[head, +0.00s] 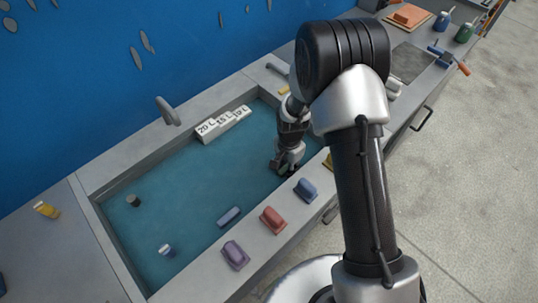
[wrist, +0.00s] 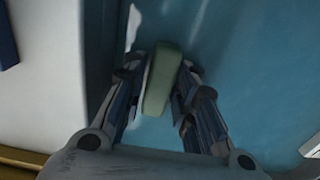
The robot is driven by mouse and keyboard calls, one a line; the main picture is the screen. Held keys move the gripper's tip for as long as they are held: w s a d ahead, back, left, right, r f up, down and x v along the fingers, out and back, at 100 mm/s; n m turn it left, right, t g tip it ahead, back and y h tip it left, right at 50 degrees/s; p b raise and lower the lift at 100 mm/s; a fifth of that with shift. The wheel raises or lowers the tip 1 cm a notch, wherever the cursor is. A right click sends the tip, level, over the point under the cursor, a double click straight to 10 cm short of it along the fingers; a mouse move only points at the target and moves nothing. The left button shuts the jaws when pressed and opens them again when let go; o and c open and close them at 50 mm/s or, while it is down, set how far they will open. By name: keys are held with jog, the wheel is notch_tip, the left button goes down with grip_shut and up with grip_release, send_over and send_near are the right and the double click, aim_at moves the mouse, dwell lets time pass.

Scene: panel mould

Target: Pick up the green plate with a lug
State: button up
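The green plate (wrist: 162,80) shows in the wrist view as a pale green, narrow block standing between the two fingers of my gripper (wrist: 165,72). The left finger lies close along its left side and the right finger close to its right edge. I cannot tell whether both press on it. Its lug cannot be made out. In the head view my gripper (head: 284,168) points down inside the blue-floored mould (head: 185,180), close to its right-hand side. The green plate is hidden there behind the gripper and arm.
Blue (head: 306,189), red (head: 273,219) and purple (head: 235,254) lugged pieces sit on the near rim. A blue bar (head: 229,216) and a dark cylinder (head: 133,201) lie on the mould floor. White number blocks (head: 223,121) stand by the far wall. The mould's middle is mostly clear.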

grip_shut()
jog(key=shift+w+r, duration=0.1)
jog(key=shift+r, duration=0.05)
dwell(0.4)
